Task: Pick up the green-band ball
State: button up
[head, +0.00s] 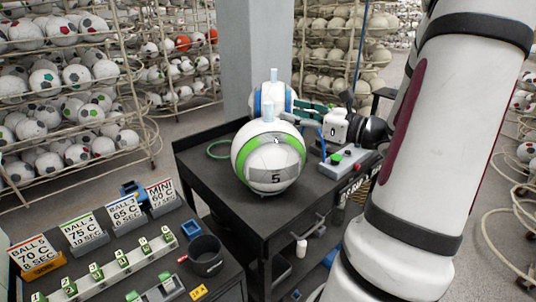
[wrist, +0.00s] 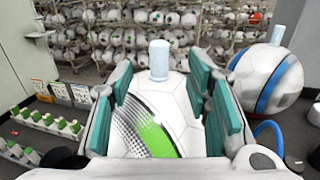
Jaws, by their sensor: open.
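The green-band ball (head: 268,165) is a large white ball with a green stripe and a "5" label. It sits near the front of the dark cart top, with a pale cylinder on top. It also shows in the wrist view (wrist: 178,105), between and beyond the fingers. My gripper (head: 303,113) is open and empty at the ball's upper right in the head view. In the wrist view its green-padded fingers (wrist: 161,82) frame the ball left and right. I cannot tell whether they touch it. The ball's lower part is hidden by the gripper there.
A blue-band ball (head: 270,97) stands close behind, also with a cylinder on top; it is right of the fingers in the wrist view (wrist: 268,80). A control box (head: 346,160) is at right. A lower table holds signs (head: 85,231), switches and a black cup (head: 206,256).

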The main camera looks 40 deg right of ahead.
aim_at(272, 105)
jog(key=shift+w+a+r+p, duration=0.15)
jog(key=shift+w+a, duration=0.1)
jog(key=shift+w, duration=1.15)
jog(key=shift+w+a+p, duration=0.1)
jog(key=shift+w+a, duration=0.2)
jog(key=shift+w, duration=1.05)
jog(key=shift+w+a+r+p, duration=0.15)
jog(key=shift+w+a, duration=0.1)
jog(key=shift+w, duration=1.15)
jog(key=shift+f, duration=0.15)
grip_shut()
